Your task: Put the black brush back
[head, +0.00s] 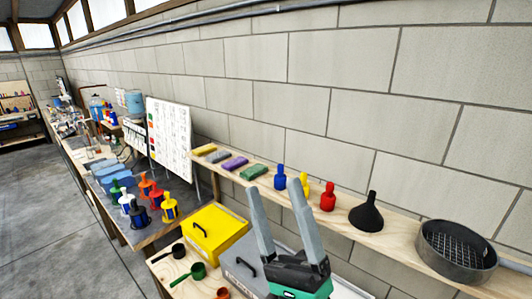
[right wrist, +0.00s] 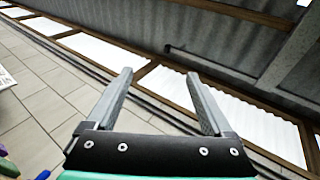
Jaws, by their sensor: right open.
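My right gripper (head: 274,187) rises at the bottom centre of the head view, fingers pointing up and spread apart, with nothing between them. In the right wrist view the open fingers (right wrist: 158,74) point up toward the roof, and the gap is empty. I cannot make out a black brush in either view. A row of small brush-like blocks lies on the wooden wall shelf: yellow (head: 204,149), grey (head: 218,156), purple (head: 235,163) and green (head: 253,172). My left gripper is not in view.
The shelf also holds a blue bottle (head: 280,178), a red bottle (head: 328,197), a black funnel (head: 369,214) and a round sieve (head: 457,252). Colourful filter-like units (head: 138,214) stand further left.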

